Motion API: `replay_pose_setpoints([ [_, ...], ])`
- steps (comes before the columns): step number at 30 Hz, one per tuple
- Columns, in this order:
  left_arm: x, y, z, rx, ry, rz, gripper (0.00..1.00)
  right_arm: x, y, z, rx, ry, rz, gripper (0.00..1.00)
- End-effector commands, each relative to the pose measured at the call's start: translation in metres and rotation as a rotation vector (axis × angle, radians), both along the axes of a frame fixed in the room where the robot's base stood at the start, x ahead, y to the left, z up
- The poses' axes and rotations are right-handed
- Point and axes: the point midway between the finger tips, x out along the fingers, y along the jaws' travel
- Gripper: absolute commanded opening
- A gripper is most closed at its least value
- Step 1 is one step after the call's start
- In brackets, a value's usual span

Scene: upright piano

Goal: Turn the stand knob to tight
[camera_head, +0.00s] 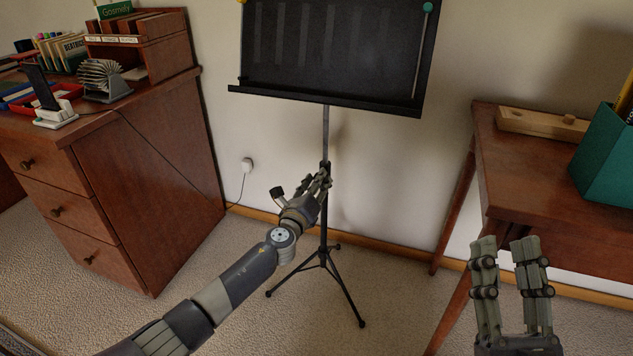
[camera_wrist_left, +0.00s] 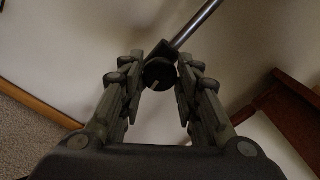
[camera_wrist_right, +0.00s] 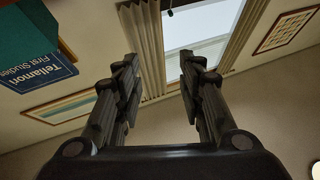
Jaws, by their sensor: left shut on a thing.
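The black music stand (camera_head: 325,140) stands upright against the wall, with a wide desk (camera_head: 335,50) on top and tripod legs below. Its dark round knob (camera_wrist_left: 159,73) shows in the left wrist view, on the collar where the thin metal rod enters. My left gripper (camera_head: 322,180) reaches the stand's post at knob height and is shut on the knob; its fingers sit on both sides of it in the left wrist view (camera_wrist_left: 155,80). In the head view the fingers hide the knob. My right gripper (camera_head: 508,245) is open and empty, raised in front of the right-hand table.
A wooden drawer desk (camera_head: 130,190) with stationery stands on the left. A wooden table (camera_head: 485,150) on the right carries a long wooden box (camera_head: 540,124) and a teal box (camera_head: 605,160). Carpet around the stand's legs is clear. A cord hangs from a wall plug (camera_head: 247,163).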

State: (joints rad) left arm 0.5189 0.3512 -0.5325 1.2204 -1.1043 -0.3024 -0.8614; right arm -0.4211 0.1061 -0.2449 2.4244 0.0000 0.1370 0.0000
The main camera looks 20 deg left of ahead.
Motion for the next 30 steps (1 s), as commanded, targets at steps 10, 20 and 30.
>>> replay_pose_setpoints([
  [10,0.0,0.0,0.0,0.117,-0.003,0.0,0.07,0.009,0.0,-0.015,-0.026,0.089,-0.005,0.36],
  [20,0.0,0.0,0.0,0.132,-0.004,0.001,0.07,0.01,0.0,-0.018,-0.029,0.101,-0.006,0.36],
  [30,0.0,0.0,0.0,0.131,-0.004,0.0,0.51,0.01,0.0,-0.018,-0.028,0.1,-0.006,0.36],
])
